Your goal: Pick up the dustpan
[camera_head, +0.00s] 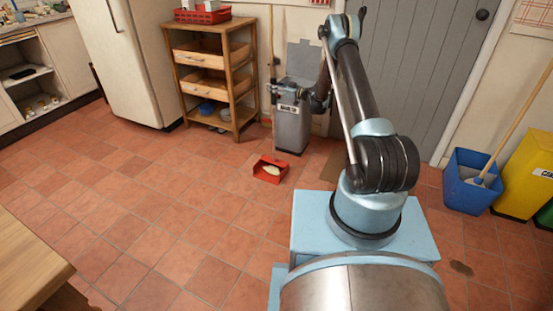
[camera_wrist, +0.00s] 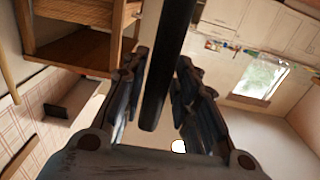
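A red dustpan (camera_head: 270,169) lies on the tiled floor near the middle of the head view, with a cream-coloured thing in it. My gripper (camera_head: 273,91) is well above and behind it, in front of the grey bin and beside the wooden shelf. In the wrist view my gripper (camera_wrist: 160,78) has its fingers apart. A dark bar (camera_wrist: 157,100) runs between them, with gaps showing on both sides; I cannot tell what it belongs to. The dustpan does not show clearly in the wrist view.
A grey bin (camera_head: 291,130) stands behind the dustpan. A wooden shelf (camera_head: 245,85) is to its left. A blue bucket (camera_head: 462,199) with a mop and a yellow bin (camera_head: 525,180) stand at right. A table corner (camera_head: 30,245) is at lower left. The floor between is clear.

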